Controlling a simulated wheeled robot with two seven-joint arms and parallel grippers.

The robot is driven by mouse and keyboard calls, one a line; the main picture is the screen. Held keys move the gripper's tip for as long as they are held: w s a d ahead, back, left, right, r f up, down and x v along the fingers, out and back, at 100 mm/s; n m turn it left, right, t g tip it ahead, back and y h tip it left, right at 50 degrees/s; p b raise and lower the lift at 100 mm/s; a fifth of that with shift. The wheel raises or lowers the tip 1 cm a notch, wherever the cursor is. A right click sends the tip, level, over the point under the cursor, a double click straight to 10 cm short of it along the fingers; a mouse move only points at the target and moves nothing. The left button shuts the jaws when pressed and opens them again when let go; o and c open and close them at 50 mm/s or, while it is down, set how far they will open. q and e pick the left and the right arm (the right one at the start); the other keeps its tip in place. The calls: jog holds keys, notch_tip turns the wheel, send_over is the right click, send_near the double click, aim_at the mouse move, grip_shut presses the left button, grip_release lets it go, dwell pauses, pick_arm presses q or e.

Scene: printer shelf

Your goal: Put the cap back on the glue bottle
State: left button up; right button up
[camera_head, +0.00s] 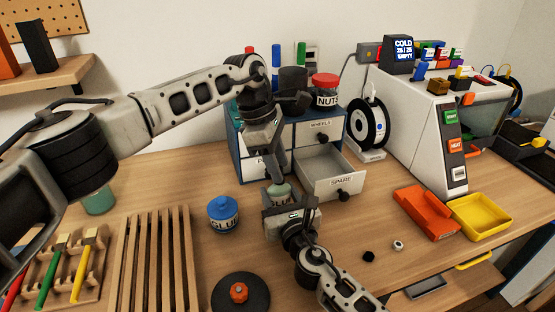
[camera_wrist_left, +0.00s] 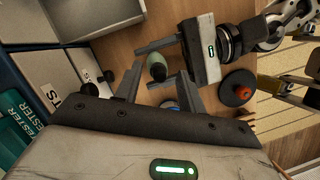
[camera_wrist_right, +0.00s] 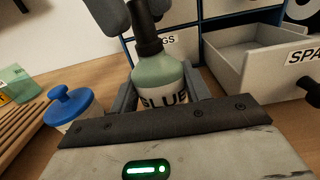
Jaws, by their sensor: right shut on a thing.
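The pale green glue bottle (camera_head: 280,190) stands upright at the table's middle, in front of the drawer unit. In the right wrist view the bottle (camera_wrist_right: 160,77) carries a tall black top (camera_wrist_right: 146,30); I cannot tell whether that is a bare nozzle or a cap over it. My right gripper (camera_head: 286,204) is shut on the bottle's body from the front. My left gripper (camera_head: 277,176) points down just above the bottle. In the left wrist view its fingers (camera_wrist_left: 160,92) are apart, with the black top between them, and I see no contact.
A blue-lidded jar (camera_head: 223,215) stands left of the bottle. The open SPARE drawer (camera_head: 335,180) juts out to the right. A black disc with an orange knob (camera_head: 239,293) lies in front. Small black (camera_head: 369,256) and grey (camera_head: 398,245) pieces lie near orange (camera_head: 425,213) and yellow (camera_head: 481,216) trays.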

pick_arm(q)
jog(key=v, duration=1.2)
pick_arm(e)
jog(key=o, duration=1.4)
jog(key=shift+o, duration=0.2)
jog(key=v, duration=1.6)
pick_arm(q)
jog(key=shift+s, duration=0.1)
